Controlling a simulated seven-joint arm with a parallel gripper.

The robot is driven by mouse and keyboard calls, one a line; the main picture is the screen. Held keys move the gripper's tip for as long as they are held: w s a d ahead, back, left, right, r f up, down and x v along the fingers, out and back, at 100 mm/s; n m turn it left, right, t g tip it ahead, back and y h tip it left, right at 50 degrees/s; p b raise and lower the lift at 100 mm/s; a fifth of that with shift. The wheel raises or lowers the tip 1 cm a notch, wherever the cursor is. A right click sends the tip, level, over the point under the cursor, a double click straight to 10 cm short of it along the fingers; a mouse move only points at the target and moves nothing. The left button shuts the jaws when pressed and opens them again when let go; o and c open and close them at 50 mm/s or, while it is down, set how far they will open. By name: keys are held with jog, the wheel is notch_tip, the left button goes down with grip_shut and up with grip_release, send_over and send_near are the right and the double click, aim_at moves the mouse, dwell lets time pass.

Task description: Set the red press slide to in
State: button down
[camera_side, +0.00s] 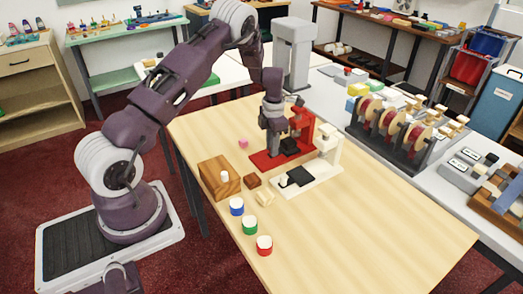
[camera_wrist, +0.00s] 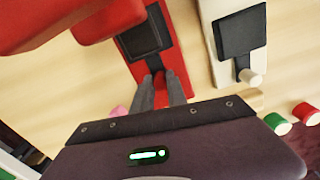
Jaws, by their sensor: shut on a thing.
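The red press (camera_side: 301,132) stands on the table with its red base (camera_side: 262,162) pointing toward the left. Its slide, a black plate with a narrow stem (camera_wrist: 146,38), lies on the base. The plate shows uncovered beside the red press head (camera_wrist: 40,22) in the wrist view. My gripper (camera_side: 274,148) is low at the stem end of the slide. In the wrist view my fingers (camera_wrist: 161,92) are shut around the slide's handle, which they mostly hide. How far the plate sits under the head is hard to tell.
A white press (camera_side: 328,150) stands close beside the red one, its black plate (camera_side: 299,176) and pale handle (camera_wrist: 251,77) uncovered. A wooden block (camera_side: 219,180), small blocks and blue, green and red pots (camera_side: 264,245) stand nearer. The table's near right is clear.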

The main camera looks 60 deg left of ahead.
aim_at(281, 150)
jog(key=shift+w, duration=1.85)
jog(key=shift+r, duration=0.1)
jog(key=c, duration=1.3)
grip_release()
notch_tip(281, 150, up, 7)
